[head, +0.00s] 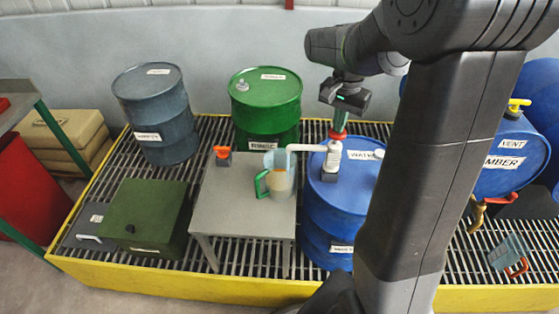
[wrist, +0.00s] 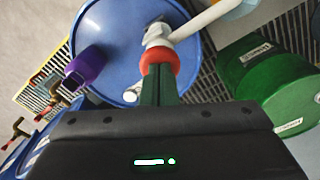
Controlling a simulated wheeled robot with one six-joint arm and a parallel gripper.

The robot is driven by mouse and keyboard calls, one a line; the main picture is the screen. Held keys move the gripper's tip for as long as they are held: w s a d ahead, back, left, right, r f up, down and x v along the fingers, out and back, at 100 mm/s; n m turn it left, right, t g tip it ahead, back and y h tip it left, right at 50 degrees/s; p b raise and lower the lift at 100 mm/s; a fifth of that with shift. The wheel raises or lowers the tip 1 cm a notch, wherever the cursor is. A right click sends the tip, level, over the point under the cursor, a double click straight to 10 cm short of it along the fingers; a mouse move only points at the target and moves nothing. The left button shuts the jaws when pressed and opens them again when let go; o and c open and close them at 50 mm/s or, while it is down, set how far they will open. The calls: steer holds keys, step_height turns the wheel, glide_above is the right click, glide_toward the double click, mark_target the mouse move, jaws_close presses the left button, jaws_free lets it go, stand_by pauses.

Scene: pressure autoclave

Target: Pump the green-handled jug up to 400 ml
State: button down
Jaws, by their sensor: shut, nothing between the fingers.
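The green-handled jug (head: 282,183) stands upright on a grey table, with amber liquid showing in its lower part. I cannot read its level marks. The white pump (head: 331,158) stands on the blue drum labelled as water (head: 340,196), and its white spout (head: 304,148) reaches left over the jug's mouth. My gripper (head: 340,124) is shut and empty, pointing down directly over the pump's red top. In the wrist view the shut fingers (wrist: 160,72) are at the red pump top (wrist: 160,60); whether they touch it I cannot tell.
The table (head: 235,208) also holds an orange-topped item (head: 222,155). A green drum (head: 266,105) stands behind, and a dark green box (head: 145,215) is at left. A red-handled jug (head: 512,258) is at far right. A purple object (wrist: 86,66) sits at the blue drum's edge.

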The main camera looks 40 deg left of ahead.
steer(key=shift+f+b, duration=0.6)
steer(key=shift+f, duration=0.55)
steer(key=shift+r, duration=0.1)
steer(key=shift+r+p, duration=2.05)
steer(key=shift+r, duration=0.25)
steer(key=shift+f, duration=0.15)
